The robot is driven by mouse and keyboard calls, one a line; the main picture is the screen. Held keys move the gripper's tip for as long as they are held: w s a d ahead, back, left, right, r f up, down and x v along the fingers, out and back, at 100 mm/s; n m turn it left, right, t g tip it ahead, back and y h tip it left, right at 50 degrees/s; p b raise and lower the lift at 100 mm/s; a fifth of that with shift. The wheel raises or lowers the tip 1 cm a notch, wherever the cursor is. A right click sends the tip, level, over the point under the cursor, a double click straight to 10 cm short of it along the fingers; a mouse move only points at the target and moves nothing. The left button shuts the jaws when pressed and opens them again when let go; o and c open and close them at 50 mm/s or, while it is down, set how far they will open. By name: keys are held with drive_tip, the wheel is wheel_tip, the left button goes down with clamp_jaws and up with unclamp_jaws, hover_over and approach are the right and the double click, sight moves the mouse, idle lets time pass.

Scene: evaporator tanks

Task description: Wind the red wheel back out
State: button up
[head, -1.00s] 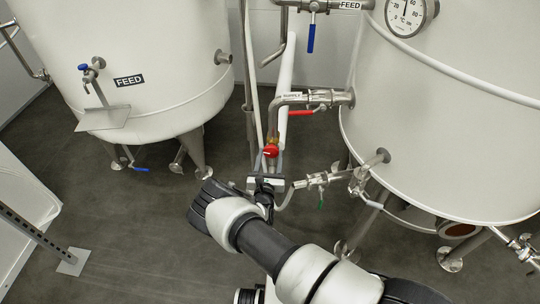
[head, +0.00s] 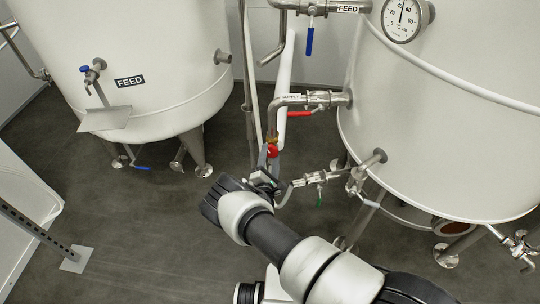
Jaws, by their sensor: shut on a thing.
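The small red wheel (head: 272,151) sits on a brass-coloured fitting below the pipe marked SUPPLY (head: 291,99), between the two tanks. My gripper (head: 269,170) reaches up to the wheel from below and is shut on it. The gripper body is rolled at an angle. The fingers are small and dark here, so the exact contact is hard to see. The lower part of the wheel is partly hidden by the gripper.
A large white tank (head: 440,120) stands close on the right, another (head: 150,60) on the left. A red lever (head: 300,114), a green-handled valve (head: 319,190) and a blue lever (head: 309,42) are near the wheel. Open floor (head: 130,220) lies to the left.

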drive_tip(key=m+p, duration=0.1)
drive_tip(key=m, duration=0.4)
drive_tip(key=shift+f, duration=0.1)
idle(0.6)
drive_tip(key=o, duration=1)
drive_tip(key=shift+o, duration=0.2)
drive_tip(key=s+p, duration=0.1)
drive_tip(key=s, duration=1.6)
drive_tip(key=shift+s+a+p, duration=0.25)
drive_tip(key=shift+p, duration=0.15)
